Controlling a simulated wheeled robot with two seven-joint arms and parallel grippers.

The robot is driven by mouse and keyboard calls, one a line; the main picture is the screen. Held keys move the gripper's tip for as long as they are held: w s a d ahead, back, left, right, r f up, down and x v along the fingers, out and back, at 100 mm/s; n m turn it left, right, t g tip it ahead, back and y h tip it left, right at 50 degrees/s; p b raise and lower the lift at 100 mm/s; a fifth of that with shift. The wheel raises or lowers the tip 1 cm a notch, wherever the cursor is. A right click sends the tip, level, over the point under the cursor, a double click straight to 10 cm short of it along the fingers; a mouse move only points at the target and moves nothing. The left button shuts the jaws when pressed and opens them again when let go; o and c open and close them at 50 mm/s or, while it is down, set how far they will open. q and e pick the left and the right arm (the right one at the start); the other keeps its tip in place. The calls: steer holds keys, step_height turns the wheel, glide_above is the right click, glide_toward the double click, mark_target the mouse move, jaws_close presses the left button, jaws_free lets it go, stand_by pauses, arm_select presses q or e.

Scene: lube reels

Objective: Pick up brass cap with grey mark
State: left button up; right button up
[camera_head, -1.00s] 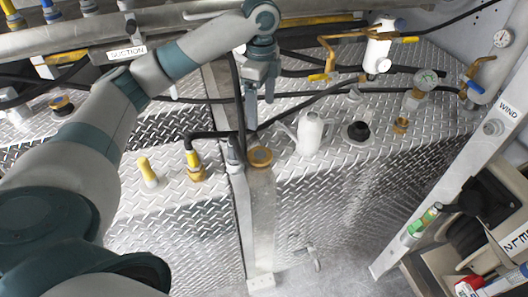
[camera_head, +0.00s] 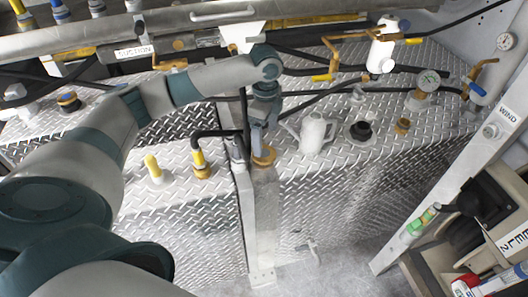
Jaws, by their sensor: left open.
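A round brass cap (camera_head: 266,160) sits on the tread-plate tank top at the head of the vertical metal strip. My left gripper (camera_head: 259,146) points down right at this cap, its fingers partly covering it. The gripper is open. I cannot tell whether the fingers touch the cap, and no grey mark can be made out on it. Another small brass fitting (camera_head: 402,126) stands farther right on the tank top. My right gripper is not in view.
A white jug (camera_head: 313,134) stands just right of the gripper, with a black cap (camera_head: 361,130) beyond it. A yellow-banded hose fitting (camera_head: 200,164) and a yellow-topped post (camera_head: 154,168) stand to the left. Black hoses cross behind the gripper.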

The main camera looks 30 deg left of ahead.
mark_target(264, 153)
arm_select(q)
steer(key=shift+f, duration=0.8)
steer(key=shift+s+f+p, duration=0.15)
steer(key=shift+f+p, duration=0.1)
steer(key=shift+p, duration=0.1)
steer(key=f+p, duration=0.1)
steer(key=f, duration=0.3)
steer(key=shift+s+a+p, duration=0.15)
steer(key=shift+s+p, duration=0.05)
steer(key=shift+p, duration=0.2)
steer(key=shift+f, duration=0.3)
